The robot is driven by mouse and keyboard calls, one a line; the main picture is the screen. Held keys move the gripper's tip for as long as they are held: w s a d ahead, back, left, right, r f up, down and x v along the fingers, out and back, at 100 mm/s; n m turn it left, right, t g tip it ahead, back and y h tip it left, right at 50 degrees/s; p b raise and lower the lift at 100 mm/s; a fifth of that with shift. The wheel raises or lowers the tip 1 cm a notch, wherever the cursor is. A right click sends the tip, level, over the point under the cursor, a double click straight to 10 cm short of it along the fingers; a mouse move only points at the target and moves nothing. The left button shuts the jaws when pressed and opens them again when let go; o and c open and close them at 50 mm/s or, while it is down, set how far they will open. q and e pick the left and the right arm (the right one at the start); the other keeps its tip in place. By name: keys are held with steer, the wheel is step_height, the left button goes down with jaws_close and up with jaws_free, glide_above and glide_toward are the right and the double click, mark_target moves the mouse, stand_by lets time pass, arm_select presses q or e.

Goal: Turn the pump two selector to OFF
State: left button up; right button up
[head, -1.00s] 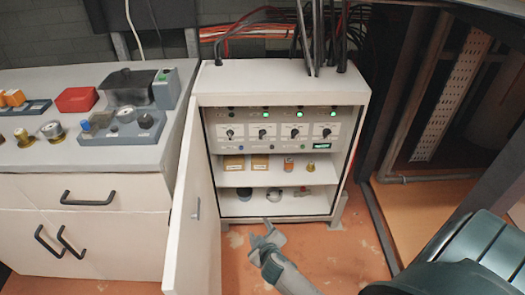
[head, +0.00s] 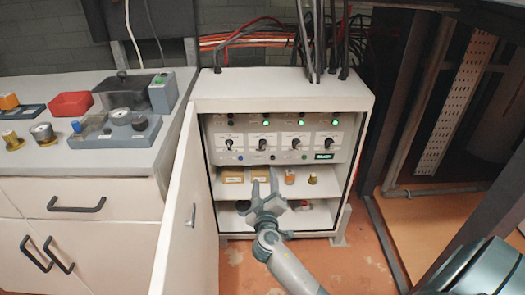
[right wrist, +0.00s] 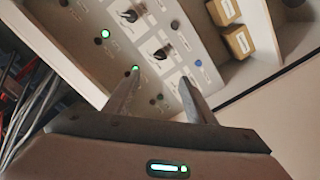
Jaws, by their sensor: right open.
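The control panel (head: 212,139) sits in the upper part of the open white cabinet, with a row of several black selector knobs. The second knob from the left (head: 263,144) is under a lit green lamp (head: 265,122); its label is too small to read, so I cannot confirm it is pump two. My right gripper (head: 264,187) is open and empty, below the panel and in front of the shelves. In the right wrist view, its spread fingers (right wrist: 157,77) point towards the panel, near a knob (right wrist: 162,53) and apart from it. My left gripper is out of view.
The open cabinet door (head: 178,215) stands to the left of my right arm. Yellow boxes (head: 232,175) and small parts stand on the shelf (head: 222,197) below the panel. A counter (head: 30,166) with a red bin (head: 71,105) is at left.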

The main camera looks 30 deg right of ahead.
mark_target(263, 147)
steer(key=x, duration=1.7)
steer(key=shift+w+a+b, duration=0.1)
steer(key=shift+w+b, duration=0.05)
steer(key=shift+b, duration=0.25)
steer(key=c, duration=1)
